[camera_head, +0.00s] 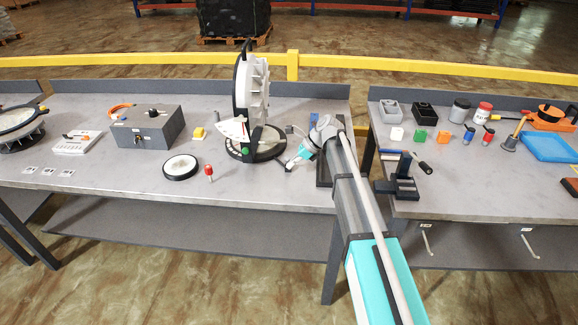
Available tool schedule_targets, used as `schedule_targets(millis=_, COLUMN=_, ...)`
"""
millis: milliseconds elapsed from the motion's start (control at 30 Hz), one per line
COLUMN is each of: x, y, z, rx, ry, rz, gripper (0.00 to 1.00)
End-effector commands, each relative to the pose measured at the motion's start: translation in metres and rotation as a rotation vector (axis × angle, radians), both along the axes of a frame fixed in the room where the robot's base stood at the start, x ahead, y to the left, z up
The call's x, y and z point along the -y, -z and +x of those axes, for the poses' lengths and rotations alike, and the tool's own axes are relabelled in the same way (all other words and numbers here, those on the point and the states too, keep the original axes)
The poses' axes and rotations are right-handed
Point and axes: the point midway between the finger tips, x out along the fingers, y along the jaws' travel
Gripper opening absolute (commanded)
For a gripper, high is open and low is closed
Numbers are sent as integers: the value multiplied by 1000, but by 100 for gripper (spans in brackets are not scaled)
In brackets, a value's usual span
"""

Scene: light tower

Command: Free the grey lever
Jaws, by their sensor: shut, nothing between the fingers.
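A tilted lamp head (251,85) with white fins and a black rim stands upright on a round black-rimmed base (240,153) at the middle of the left bench. A white fan-shaped scale (233,128) and a green knob (245,152) are at its lower front. My gripper (288,165) is shut and empty. It points down and left, just right of the round base, low over the bench. I cannot tell whether it touches anything. A small grey piece (289,129) shows behind my gripper. I cannot make out for certain which part is the grey lever.
On the left bench (100,190) are a grey box (148,127), a white-topped disc (180,167), a red knob (209,171) and a yellow piece (198,133). A dark stand (402,187) and several small items are on the right bench (460,200). A yellow rail (400,68) runs behind.

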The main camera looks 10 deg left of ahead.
Motion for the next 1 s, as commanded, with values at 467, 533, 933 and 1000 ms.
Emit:
schedule_targets(millis=467, x=-3, y=-16, z=19, rx=1, ry=-1, rz=3, gripper=0)
schedule_targets(millis=533, x=-4, y=-17, z=21, rx=2, ry=0, rz=4, gripper=0)
schedule_targets(millis=933, x=-5, y=-19, z=26, rx=4, ry=1, rz=7, gripper=0)
schedule_targets(millis=1000, x=-5, y=-19, z=27, rx=4, ry=1, rz=7, gripper=0)
